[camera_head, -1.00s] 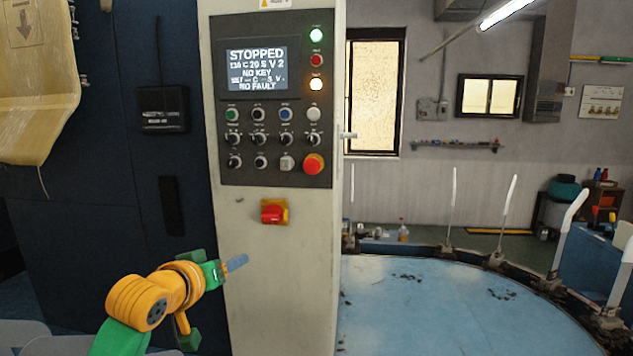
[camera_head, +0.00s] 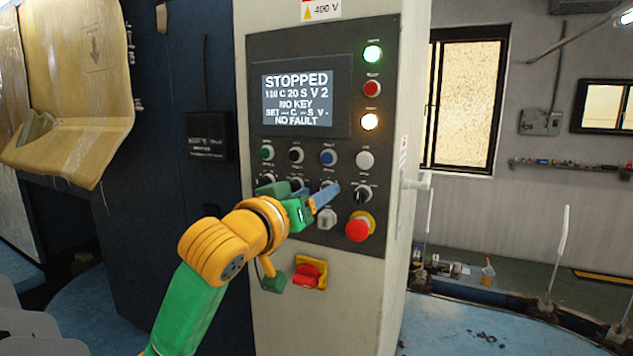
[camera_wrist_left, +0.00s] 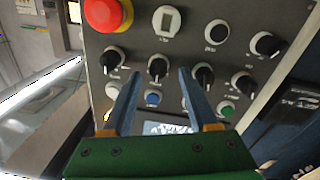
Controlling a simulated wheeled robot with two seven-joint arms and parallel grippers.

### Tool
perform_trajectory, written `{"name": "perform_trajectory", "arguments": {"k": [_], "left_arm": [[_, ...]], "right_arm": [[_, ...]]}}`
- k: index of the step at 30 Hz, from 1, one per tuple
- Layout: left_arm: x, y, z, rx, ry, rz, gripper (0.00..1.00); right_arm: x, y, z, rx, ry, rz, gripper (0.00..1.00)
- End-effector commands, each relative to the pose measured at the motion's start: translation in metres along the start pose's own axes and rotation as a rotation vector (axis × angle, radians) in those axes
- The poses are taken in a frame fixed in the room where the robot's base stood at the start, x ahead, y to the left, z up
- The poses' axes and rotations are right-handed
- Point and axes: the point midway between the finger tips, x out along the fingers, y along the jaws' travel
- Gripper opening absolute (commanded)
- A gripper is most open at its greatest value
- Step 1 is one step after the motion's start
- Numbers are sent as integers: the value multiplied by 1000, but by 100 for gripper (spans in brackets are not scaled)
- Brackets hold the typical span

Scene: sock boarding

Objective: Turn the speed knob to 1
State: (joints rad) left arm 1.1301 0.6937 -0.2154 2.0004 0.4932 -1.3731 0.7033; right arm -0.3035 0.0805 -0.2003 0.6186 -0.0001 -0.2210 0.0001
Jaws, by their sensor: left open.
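The grey control panel (camera_head: 350,140) carries rows of buttons and black knobs with white pointers; their labels are too small to read, so I cannot tell which is the speed knob. Its screen (camera_head: 297,98) reads STOPPED, 120 C 20 S V 2, NO KEY, NO FAULT. My left gripper (camera_head: 333,188) is open in front of the second button row from the top. My right gripper is out of view.
A red emergency button (camera_head: 358,229) sits right of and below the gripper, beside a white square switch (camera_head: 327,218). A red and yellow main switch (camera_head: 309,272) is below the panel. The blue round table (camera_head: 450,330) is at lower right.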

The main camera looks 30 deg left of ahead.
Motion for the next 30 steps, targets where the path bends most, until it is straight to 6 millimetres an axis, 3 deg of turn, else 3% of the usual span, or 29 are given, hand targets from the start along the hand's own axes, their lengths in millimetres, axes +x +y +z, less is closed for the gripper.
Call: {"name": "perform_trajectory", "arguments": {"k": [7,12,14,23,30], "left_arm": [[3,0,1,0,0,0,60],[3,0,1,1,0,0,14],[3,0,1,1,0,0,0],[3,0,1,-18,2,1,0],[3,0,2,-138,7,3,0]], "right_arm": [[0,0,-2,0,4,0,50],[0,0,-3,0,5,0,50],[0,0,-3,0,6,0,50],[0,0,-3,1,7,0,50],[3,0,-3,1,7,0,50]]}}
